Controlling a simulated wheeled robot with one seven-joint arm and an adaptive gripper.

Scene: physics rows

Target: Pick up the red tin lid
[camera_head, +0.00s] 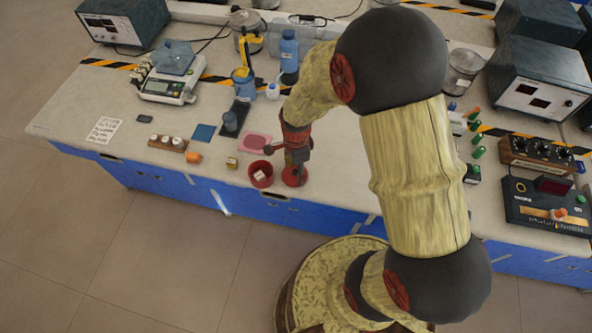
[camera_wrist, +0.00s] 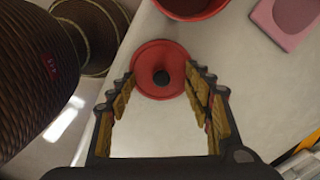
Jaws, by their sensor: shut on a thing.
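The red tin lid (camera_wrist: 158,54) is a round disc with a dark knob in its middle. In the wrist view it lies between my gripper's (camera_wrist: 160,80) two fingertips, which meet its rim on opposite sides. In the head view the lid (camera_head: 292,178) shows near the table's front edge, directly under my gripper (camera_head: 296,168), which partly covers it. My gripper is shut on the lid. I cannot tell whether the lid touches the table or is slightly above it.
A red open tin (camera_head: 261,181) with a pale block inside stands just left of the lid. A pink pad (camera_head: 247,147) lies behind it. A small yellowish block (camera_head: 232,163), an orange piece (camera_head: 193,157) and a wooden holder (camera_head: 168,144) are further left. Bare table lies right of the lid.

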